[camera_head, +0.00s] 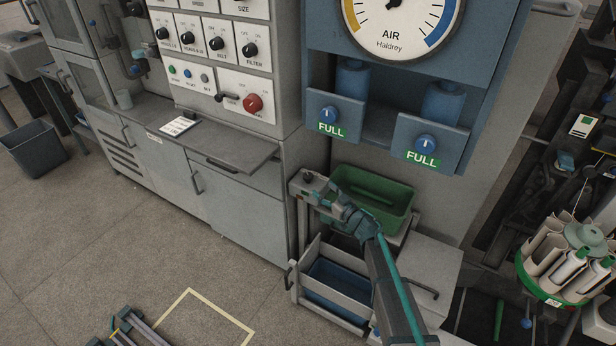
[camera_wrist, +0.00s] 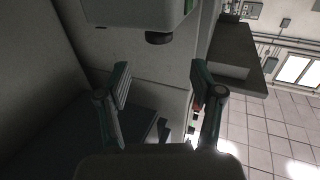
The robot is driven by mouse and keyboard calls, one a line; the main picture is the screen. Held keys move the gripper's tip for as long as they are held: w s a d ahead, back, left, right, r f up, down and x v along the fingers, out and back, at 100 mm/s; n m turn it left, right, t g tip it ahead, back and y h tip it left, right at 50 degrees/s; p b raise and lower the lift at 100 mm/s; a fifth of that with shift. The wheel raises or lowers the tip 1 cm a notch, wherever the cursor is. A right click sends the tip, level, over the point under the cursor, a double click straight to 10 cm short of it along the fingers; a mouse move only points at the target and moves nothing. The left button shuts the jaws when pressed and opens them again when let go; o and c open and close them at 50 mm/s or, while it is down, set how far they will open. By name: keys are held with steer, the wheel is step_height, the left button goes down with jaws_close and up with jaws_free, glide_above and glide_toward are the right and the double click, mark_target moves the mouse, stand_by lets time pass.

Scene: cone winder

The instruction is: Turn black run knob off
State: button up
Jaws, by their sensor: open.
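A small grey box with a black knob (camera_head: 308,177) on it sits by the cabinet's right edge in the head view. In the wrist view a dark round knob (camera_wrist: 160,38) sticks out of a pale box ahead of the fingers; it looks like the same one. My gripper (camera_head: 328,196) is close to the box in the head view. In the wrist view my gripper (camera_wrist: 158,82) is open, with nothing between its fingers and the knob beyond the tips. Contact is not visible. I cannot read a run label.
The upper panel carries several other black knobs (camera_head: 249,49) and a red knob (camera_head: 254,103). A green bin (camera_head: 385,190) lies just right of my gripper, above a drawer with a blue bin (camera_head: 340,285). A grey shelf (camera_head: 225,150) juts out at the left.

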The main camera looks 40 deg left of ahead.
mark_target(311, 179)
steer(key=p+x, duration=0.2)
steer(key=x, duration=0.8)
steer(key=shift+w+a, duration=0.15)
steer(key=shift+w, duration=0.05)
steer(key=c, duration=1.1)
